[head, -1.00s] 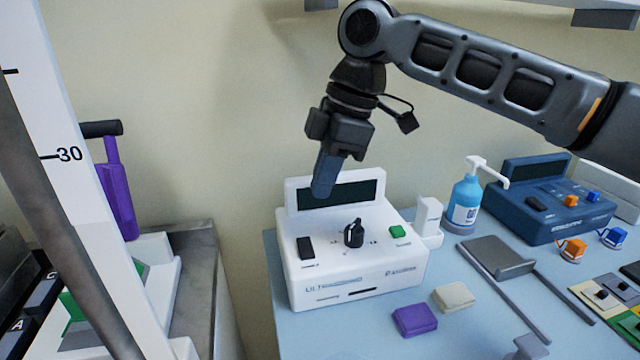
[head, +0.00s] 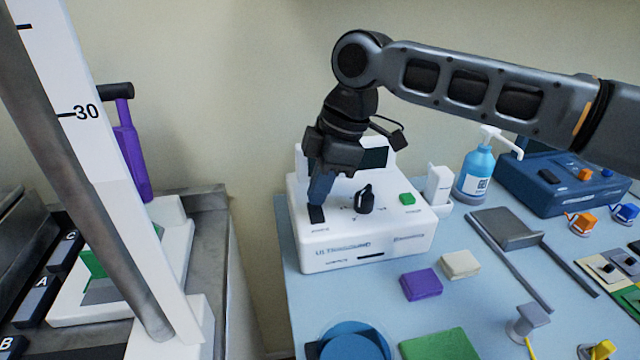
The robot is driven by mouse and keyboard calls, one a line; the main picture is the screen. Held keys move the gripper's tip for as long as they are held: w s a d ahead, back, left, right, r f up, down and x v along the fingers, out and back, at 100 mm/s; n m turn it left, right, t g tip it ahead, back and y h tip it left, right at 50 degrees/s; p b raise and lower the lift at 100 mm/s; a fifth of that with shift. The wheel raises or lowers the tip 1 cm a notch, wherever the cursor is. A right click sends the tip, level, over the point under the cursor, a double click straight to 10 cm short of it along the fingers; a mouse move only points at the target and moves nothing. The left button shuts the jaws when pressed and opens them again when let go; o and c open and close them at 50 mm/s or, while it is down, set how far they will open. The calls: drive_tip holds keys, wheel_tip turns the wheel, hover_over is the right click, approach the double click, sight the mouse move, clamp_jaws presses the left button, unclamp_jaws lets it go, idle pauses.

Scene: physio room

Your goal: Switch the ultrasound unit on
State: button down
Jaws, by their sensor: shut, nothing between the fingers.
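The white ultrasound unit (head: 385,238) stands on the light blue table, with a dark screen (head: 374,157) at its back, partly hidden by my gripper. On its top are a black rocker switch (head: 316,214) at the left, a black knob (head: 364,201) in the middle and a green button (head: 407,199) at the right. My gripper (head: 319,200) is shut and empty, pointing down with its tips right at the black switch. I cannot tell whether the tips touch it. The screen's visible part looks dark.
A purple block (head: 421,285) and a cream block (head: 460,264) lie in front of the unit. A blue pump bottle (head: 475,175) and a dark blue device (head: 545,187) stand to the right. A white upright scale (head: 110,150) rises at the left.

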drive_tip(key=shift+a, duration=0.1)
drive_tip(key=shift+w+a+f+g+p, duration=0.15)
drive_tip(key=shift+g+p, duration=0.25)
drive_tip(key=shift+p, duration=0.65)
drive_tip(key=shift+w+f+p, duration=0.35)
drive_tip(key=shift+f+p, duration=0.1)
drive_tip(key=shift+f, duration=0.1)
